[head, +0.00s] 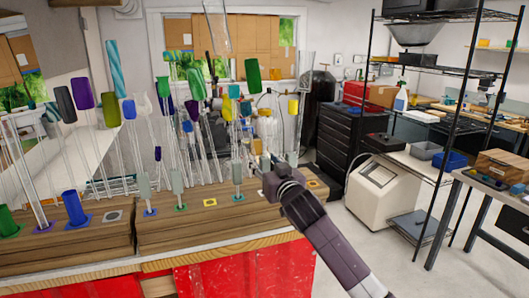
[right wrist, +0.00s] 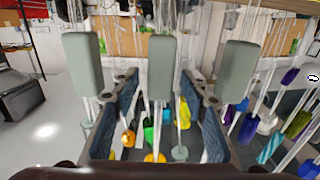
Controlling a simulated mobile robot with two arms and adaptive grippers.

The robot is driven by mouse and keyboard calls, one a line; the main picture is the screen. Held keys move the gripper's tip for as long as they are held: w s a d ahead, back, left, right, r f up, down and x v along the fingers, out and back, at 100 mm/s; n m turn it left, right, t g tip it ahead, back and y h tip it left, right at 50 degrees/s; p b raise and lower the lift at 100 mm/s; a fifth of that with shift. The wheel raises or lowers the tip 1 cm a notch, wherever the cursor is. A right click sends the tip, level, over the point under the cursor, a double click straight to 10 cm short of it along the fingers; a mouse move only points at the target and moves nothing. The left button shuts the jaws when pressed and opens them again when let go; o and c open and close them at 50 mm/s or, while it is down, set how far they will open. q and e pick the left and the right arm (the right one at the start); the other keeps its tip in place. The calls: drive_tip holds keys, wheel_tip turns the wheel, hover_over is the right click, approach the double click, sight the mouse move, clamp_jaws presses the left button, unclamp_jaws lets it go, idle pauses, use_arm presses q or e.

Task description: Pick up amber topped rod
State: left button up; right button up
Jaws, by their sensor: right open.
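My right gripper (head: 268,172) hangs over the front right of the wooden bench, near upright glass rods. In the right wrist view its two fingers (right wrist: 155,112) are spread apart with no rod clamped between them. A grey-green topped rod (right wrist: 162,68) shows between the fingers; I cannot tell how deep it is. Orange, amber-looking pieces (right wrist: 128,139) show low between the fingers, with another lower down (right wrist: 155,157). In the head view a yellow top (head: 293,107) stands just above and behind the gripper. I cannot tell for sure which is the amber top. My left gripper is out of sight.
Many colour-topped rods crowd the bench (head: 210,240), including a purple one (head: 82,93) and green one (head: 252,75). Grey-green tops (right wrist: 85,65) flank the right gripper. A black tool cabinet (head: 350,135) and metal shelving stand at right. Open floor lies right of the bench.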

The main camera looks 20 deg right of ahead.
drive_tip(key=shift+s, duration=0.1)
drive_tip(key=shift+c, duration=0.7)
clamp_jaws()
drive_tip(key=shift+r, duration=0.1)
